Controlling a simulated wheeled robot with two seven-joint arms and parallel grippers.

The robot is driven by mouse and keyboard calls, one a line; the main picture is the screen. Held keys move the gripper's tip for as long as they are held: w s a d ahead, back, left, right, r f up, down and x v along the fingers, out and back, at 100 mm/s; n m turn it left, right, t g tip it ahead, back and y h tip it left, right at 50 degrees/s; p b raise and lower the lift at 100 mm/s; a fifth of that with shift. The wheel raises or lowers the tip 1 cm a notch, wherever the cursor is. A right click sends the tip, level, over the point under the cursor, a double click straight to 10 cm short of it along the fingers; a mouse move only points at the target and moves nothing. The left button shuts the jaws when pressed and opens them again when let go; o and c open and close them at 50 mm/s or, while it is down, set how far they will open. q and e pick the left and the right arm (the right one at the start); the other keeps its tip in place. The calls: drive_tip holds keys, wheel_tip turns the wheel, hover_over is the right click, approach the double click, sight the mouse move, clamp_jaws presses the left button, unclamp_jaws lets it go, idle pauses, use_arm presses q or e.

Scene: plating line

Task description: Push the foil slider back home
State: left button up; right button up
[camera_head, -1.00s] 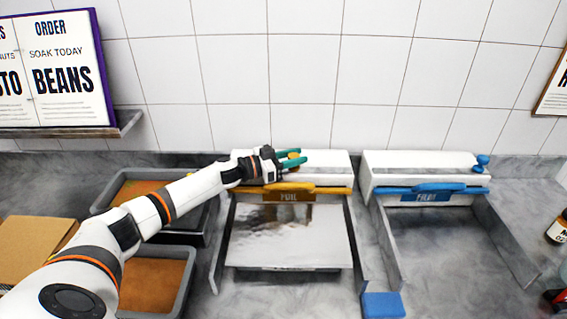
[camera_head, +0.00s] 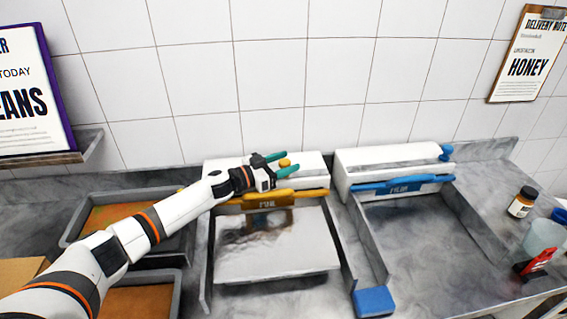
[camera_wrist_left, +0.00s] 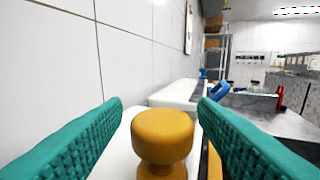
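The foil dispenser (camera_head: 312,170) is a white box with a yellow-orange front bar (camera_head: 300,196) and a sheet of foil (camera_head: 290,254) lying in front. Its slider is a round yellow knob (camera_head: 285,162) on top, right of the box's middle. The knob also shows large in the left wrist view (camera_wrist_left: 163,132). My left gripper (camera_head: 288,163) is open, with teal fingers on either side of the knob and a visible gap to each in the wrist view. Whether the palm touches the knob is hidden. My right gripper is not in view.
A film dispenser (camera_head: 385,160) with a blue bar and a blue knob (camera_head: 446,152) at its right end stands to the right. A blue block (camera_head: 374,302) lies in front. Trays (camera_head: 190,262) are at left, a jar (camera_head: 522,202) at right. A tiled wall closes the back.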

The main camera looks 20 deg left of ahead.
use_arm(q)
drive_tip(key=shift+s, duration=0.1)
drive_tip(key=shift+s+a+f, duration=0.1)
drive_tip(key=shift+s+a, duration=0.2)
drive_tip(key=b+v, duration=0.3)
drive_tip(key=v, duration=0.6)
drive_tip(key=shift+s+a+f, duration=0.1)
drive_tip(key=shift+s+a, duration=0.1)
drive_tip(key=shift+s, duration=0.1)
drive_tip(key=shift+s+a+r+b, duration=0.2)
drive_tip(key=shift+s+a+b, duration=0.2)
drive_tip(key=shift+s, duration=0.15)
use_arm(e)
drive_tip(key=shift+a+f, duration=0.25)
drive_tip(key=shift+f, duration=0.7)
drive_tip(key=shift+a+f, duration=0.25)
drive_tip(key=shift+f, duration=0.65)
